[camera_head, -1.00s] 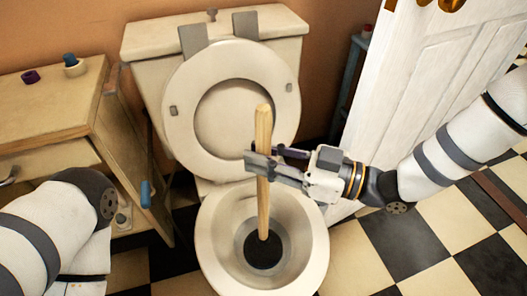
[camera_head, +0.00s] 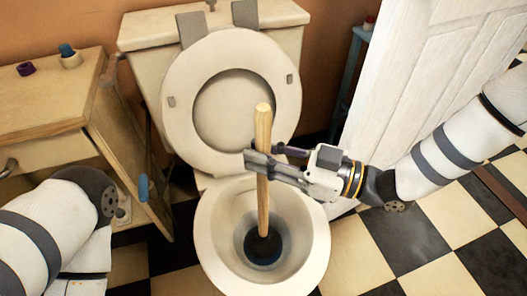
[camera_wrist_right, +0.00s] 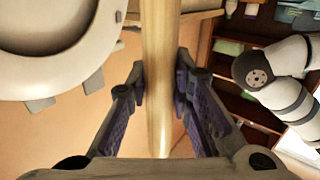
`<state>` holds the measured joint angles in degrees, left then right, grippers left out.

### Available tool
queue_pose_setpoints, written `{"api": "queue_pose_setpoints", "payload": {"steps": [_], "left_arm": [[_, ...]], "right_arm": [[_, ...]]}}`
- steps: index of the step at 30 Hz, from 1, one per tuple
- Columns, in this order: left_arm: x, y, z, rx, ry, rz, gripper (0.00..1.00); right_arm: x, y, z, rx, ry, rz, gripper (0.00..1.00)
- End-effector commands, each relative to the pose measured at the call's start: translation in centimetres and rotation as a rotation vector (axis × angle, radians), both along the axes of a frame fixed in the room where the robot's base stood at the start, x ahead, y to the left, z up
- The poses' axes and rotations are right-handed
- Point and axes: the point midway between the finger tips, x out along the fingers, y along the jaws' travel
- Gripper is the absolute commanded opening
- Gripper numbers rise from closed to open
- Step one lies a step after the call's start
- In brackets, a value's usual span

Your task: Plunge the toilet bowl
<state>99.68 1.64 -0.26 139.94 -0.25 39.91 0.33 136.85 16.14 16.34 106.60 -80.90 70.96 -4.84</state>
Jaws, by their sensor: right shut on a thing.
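The toilet bowl (camera_head: 213,247) is open, with its seat (camera_head: 180,125) and lid raised against the tank. A plunger with a wooden handle (camera_head: 263,135) stands nearly upright in the bowl. Its dark rubber cup (camera_head: 262,249) is down at the bottom of the bowl. My right gripper (camera_head: 258,163) is shut on the middle of the handle. In the right wrist view the handle (camera_wrist_right: 158,70) runs between the two fingers. My left arm shows at the lower left, but its gripper is out of view.
A wooden cabinet (camera_head: 40,112) with an open door stands left of the toilet, with a purple item (camera_head: 26,69) and a small roll (camera_head: 69,59) on top. A white door (camera_head: 410,90) is at the right, behind my right arm. The checkered floor is clear at lower right.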

Motion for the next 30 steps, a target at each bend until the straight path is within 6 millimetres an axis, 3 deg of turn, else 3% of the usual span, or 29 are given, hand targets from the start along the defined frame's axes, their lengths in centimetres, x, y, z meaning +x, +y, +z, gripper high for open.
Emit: {"api": "queue_pose_setpoints", "payload": {"steps": [7, 27, 30], "left_arm": [[0.1, 0.0, 0.3, 0.000, -0.004, 0.000, 0.40], [2.4, 0.0, 4.6, 0.000, -0.076, 0.000, 0.40], [2.5, 0.0, 4.7, 0.001, -0.078, 0.000, 0.40]], "right_arm": [[0.0, -0.1, 0.2, -0.007, 0.004, -0.001, 0.00], [0.0, 0.0, 7.0, -0.003, -0.003, 0.000, 0.00], [0.0, 0.0, 7.1, -0.002, 0.000, 0.000, 0.00]]}}
